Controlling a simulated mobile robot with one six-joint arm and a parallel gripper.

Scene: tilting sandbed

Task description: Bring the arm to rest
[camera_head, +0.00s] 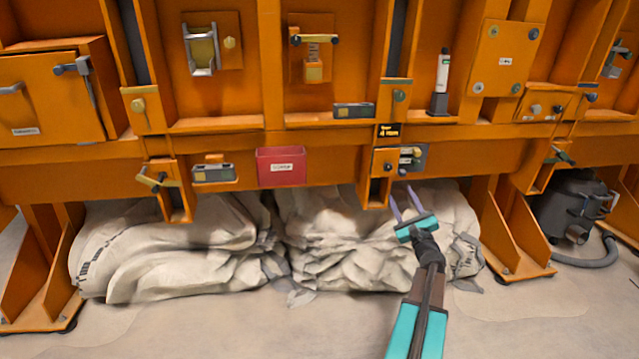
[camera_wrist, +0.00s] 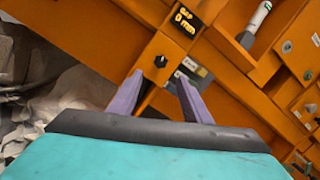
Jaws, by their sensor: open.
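My gripper (camera_head: 405,202) is raised in front of the orange sandbed frame (camera_head: 330,155), at the right of the middle in the head view. Its two purple fingers are spread apart with nothing between them. In the wrist view the open fingers (camera_wrist: 159,97) point toward an orange post with a dark knob (camera_wrist: 160,61) and a small latch (camera_wrist: 190,70) behind. I cannot tell the exact gap to the post. My teal and dark arm reaches up from the bottom edge.
Pale sacks (camera_head: 180,245) lie under the frame, with more sacks (camera_head: 345,240) behind my gripper. A red bin (camera_head: 281,167) hangs on the frame. A white-and-dark tube (camera_head: 442,75) stands on a ledge. A dark vacuum (camera_head: 575,205) stands at right. The front floor is clear.

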